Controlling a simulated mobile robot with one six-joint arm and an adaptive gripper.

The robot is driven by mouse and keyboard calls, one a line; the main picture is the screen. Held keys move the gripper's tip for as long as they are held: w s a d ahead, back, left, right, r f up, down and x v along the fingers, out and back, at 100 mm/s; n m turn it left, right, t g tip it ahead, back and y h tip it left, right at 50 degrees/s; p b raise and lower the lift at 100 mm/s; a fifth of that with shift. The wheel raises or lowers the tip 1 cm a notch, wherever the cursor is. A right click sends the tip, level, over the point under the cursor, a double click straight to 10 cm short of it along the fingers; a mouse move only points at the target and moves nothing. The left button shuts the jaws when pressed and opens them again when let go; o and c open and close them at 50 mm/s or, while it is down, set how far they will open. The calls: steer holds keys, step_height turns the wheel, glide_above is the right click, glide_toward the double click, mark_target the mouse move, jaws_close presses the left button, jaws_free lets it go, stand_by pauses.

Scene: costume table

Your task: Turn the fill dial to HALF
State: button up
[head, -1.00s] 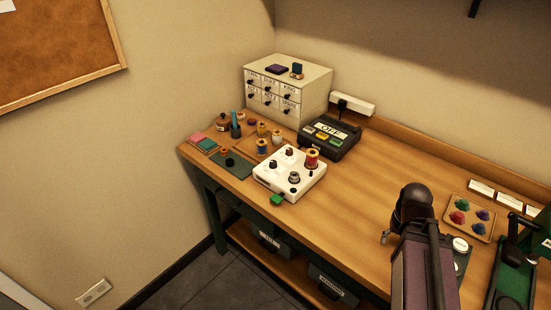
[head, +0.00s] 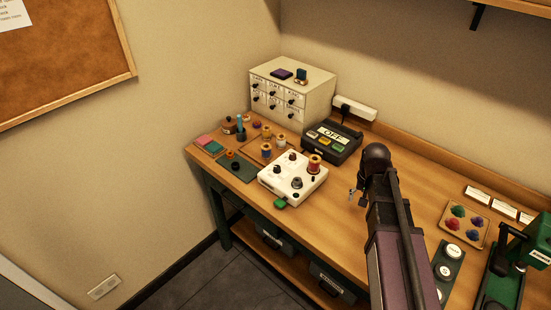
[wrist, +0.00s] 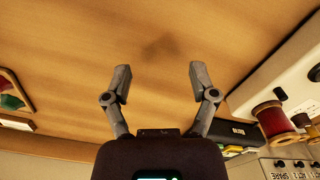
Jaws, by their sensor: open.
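The white device (head: 293,178) stands on the table, with several dark knobs on its top, a red thread spool (head: 314,163) at its back right corner and a green piece at its front. Its markings are too small to read, so I cannot tell which knob is the fill dial or where it points. My gripper (wrist: 158,75) is open and empty over bare wood in the wrist view. In the head view its small tips (head: 352,194) show right of the white device, apart from it. In the wrist view the white device (wrist: 285,75) is at the right edge.
A black box (head: 330,142) reading OFF stands behind the white device, with a drawer cabinet (head: 290,95) at the back left. Spools and pads lie left. A dark green panel with white round parts (head: 452,251) and a tray of coloured pieces (head: 465,222) are right.

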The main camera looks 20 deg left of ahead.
steer(key=w+a+r+p, duration=0.3)
steer(key=a+r, duration=0.1)
steer(key=a, duration=0.4)
steer(key=w+a+r+p, duration=0.3)
steer(key=a, duration=0.5)
step_height(320, 180, up, 5)
steer(key=p, duration=0.4)
glide_above(277, 167)
steer(key=shift+f, duration=0.15)
steer(key=shift+f, duration=0.15)
step_height(277, 167, down, 14)
steer(key=b, duration=1.3)
steer(key=shift+r, duration=0.25)
steer(key=shift+c, duration=0.2)
steer(key=shift+w, duration=0.1)
jaws_close()
